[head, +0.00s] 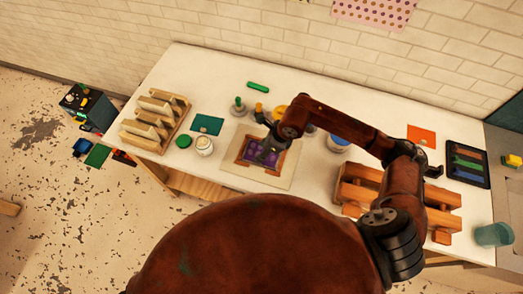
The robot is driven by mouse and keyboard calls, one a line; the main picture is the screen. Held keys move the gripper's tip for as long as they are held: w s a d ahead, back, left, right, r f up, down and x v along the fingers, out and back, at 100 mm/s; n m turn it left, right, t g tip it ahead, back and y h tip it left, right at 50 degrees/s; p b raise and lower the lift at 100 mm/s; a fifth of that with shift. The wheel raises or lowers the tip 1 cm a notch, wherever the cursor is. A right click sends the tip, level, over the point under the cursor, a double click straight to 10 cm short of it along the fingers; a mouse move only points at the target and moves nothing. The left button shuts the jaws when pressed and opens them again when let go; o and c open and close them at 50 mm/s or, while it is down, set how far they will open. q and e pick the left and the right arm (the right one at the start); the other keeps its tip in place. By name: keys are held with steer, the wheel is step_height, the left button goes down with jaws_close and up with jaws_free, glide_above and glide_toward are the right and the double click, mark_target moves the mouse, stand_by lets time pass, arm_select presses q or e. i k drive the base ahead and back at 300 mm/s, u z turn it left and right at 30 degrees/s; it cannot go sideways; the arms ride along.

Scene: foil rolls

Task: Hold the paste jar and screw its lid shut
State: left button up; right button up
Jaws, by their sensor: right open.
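A small white jar (204,147), which looks like the paste jar, stands upright on the table left of centre. A round green disc (183,141), which looks like its lid, lies flat on the table just left of the jar, apart from it. My right gripper (266,150) is open, above the wooden frame with purple inside, to the right of the jar. No jar or lid is in it. My left gripper does not show.
The wooden frame (243,150) lies on a pale board (234,172). A wooden rack (152,122) stands at the left, another (396,198) at the right under my right arm. A teal square (208,124) lies behind the jar. The table in front of the jar is clear.

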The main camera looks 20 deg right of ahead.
mark_target(204, 145)
steer(key=k, duration=1.5)
